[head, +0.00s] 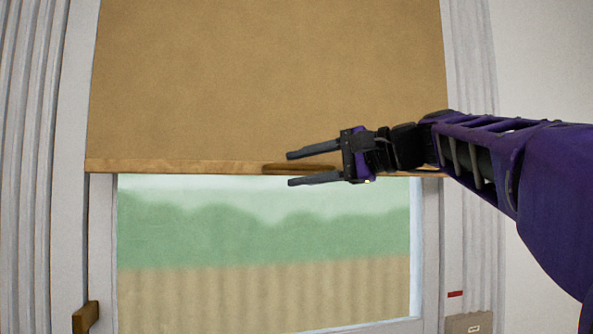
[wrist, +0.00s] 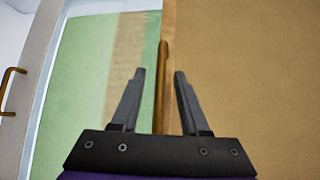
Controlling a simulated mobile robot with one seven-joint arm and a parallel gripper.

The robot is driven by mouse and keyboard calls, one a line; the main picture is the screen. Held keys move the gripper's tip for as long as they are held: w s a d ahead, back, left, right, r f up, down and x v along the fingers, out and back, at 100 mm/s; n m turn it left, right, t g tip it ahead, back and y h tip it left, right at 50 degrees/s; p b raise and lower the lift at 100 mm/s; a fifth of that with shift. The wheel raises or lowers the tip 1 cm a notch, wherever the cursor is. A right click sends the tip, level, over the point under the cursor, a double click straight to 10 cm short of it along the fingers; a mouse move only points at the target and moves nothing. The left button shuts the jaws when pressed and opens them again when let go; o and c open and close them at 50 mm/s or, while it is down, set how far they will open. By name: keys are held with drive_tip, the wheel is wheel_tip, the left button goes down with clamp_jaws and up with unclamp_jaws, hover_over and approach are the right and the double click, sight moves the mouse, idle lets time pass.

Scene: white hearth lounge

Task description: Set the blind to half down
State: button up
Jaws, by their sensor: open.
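The tan blind (head: 265,80) hangs over the upper part of the window, and its lower edge is a wooden bar (head: 170,166). A brown pull handle (head: 298,169) sits at the middle of that bar. My gripper (head: 288,169) is open at the bar, its two fingers above and below the handle in the head view. In the wrist view, the handle (wrist: 162,85) runs between the open fingers (wrist: 159,72), with the blind (wrist: 245,75) on the right. I cannot tell whether the fingers touch the handle.
Below the blind, the window glass (head: 265,240) shows green and tan scenery. A wooden block (head: 86,318) is on the frame at lower left. A red mark (head: 455,294) and a grey plate (head: 469,324) are at lower right. Pale curtains (head: 30,150) hang at the left.

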drive_tip(key=shift+w+a, duration=0.15)
drive_tip(key=shift+a, duration=0.1)
clamp_jaws()
idle(1.4)
